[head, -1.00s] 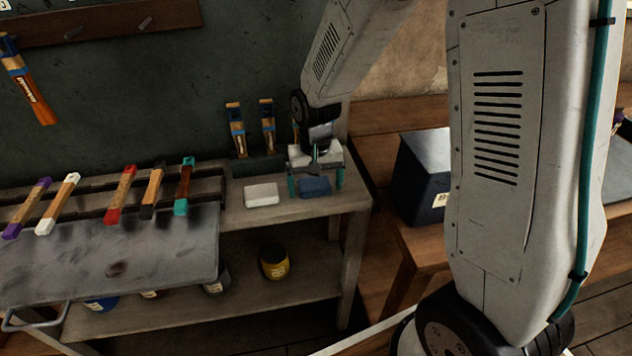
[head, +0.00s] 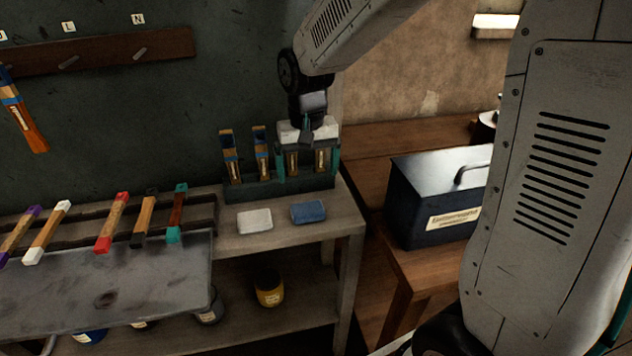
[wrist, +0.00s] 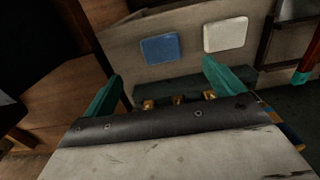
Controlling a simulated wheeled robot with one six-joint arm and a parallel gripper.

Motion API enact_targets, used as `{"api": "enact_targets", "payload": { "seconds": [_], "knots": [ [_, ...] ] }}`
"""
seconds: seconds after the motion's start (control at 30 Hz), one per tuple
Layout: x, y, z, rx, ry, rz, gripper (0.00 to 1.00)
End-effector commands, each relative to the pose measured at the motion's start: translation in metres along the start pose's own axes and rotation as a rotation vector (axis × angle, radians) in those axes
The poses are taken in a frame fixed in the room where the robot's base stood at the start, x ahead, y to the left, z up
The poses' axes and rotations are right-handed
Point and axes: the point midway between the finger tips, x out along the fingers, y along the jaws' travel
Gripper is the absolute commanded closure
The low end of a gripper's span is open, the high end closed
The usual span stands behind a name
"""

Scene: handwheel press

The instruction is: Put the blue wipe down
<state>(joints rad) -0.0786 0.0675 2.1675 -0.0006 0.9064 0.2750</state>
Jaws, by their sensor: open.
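The blue wipe (head: 308,211) lies flat on the grey shelf top, near its right end. It also shows in the wrist view (wrist: 160,48), apart from my fingers. My gripper (head: 308,172) is open and empty, raised behind and above the wipe, in front of the brush rack. In the wrist view my teal fingertips (wrist: 158,84) are spread wide with nothing between them.
A white wipe (head: 254,221) lies to the left of the blue one. A dark rack (head: 262,190) holding several brushes stands behind, close to my gripper. A dark toolbox (head: 432,205) sits on the wooden bench at right. Several coloured-tipped handles lie at left.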

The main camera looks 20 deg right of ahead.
Motion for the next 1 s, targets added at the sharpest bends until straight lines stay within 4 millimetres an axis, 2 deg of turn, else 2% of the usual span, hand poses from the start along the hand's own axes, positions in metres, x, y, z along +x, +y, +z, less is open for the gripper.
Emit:
{"api": "enact_targets", "payload": {
  "seconds": [0.17,0.27,0.37,0.5,0.6,0.8,0.9,1.0],
  "knots": [
    [-0.007,0.002,0.004,-0.003,0.002,-0.001,0.06],
    [-0.022,0.008,0.018,-0.014,0.014,-0.003,0.06],
    [-0.045,0.02,0.047,-0.037,0.032,-0.007,0.06],
    [-0.074,0.04,0.101,-0.081,0.058,-0.011,0.06],
    [-0.087,0.053,0.14,-0.111,0.076,-0.012,0.06],
    [-0.094,0.073,0.205,-0.164,0.103,-0.01,0.06],
    [-0.092,0.078,0.224,-0.181,0.11,-0.009,0.06],
    [-0.091,0.082,0.234,-0.19,0.115,-0.009,0.06]
  ]
}}
